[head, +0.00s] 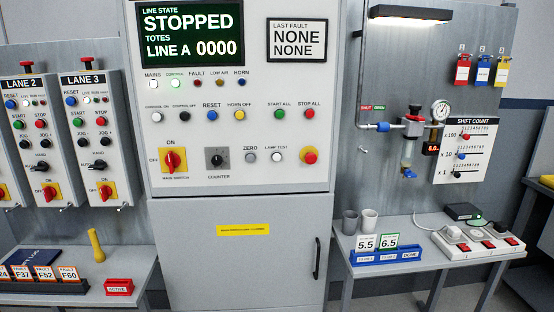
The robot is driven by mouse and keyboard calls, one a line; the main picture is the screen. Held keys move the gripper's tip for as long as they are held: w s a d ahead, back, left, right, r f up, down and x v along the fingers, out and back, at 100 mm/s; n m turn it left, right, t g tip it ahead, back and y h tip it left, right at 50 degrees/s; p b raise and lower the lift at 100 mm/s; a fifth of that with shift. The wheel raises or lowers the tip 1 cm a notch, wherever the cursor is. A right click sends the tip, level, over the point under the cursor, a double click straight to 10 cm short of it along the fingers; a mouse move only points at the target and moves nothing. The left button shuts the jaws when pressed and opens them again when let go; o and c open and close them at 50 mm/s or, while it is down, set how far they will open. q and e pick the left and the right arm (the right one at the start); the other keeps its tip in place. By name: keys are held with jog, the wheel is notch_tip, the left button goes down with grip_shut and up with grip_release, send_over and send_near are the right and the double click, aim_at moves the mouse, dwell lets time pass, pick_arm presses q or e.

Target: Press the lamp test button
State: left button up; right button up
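The lamp test button (276,156) is a small whitish round button on the grey control cabinet's front panel (170,100). It sits under the label "LAMP TEST", in the lowest control row. On the upper lamp row, the MAINS lamp (153,84) looks white and the CONTROL lamp (175,84) pale green; the others look dark. Neither of my grippers is in the head view.
The screen (191,34) reads STOPPED, LINE A 0000. Left stand the LANE 2 and LANE 3 boxes (88,150) above a bench (130,262) with fault cards. The space before the panel is clear.

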grip_shut()
dwell(1.4)
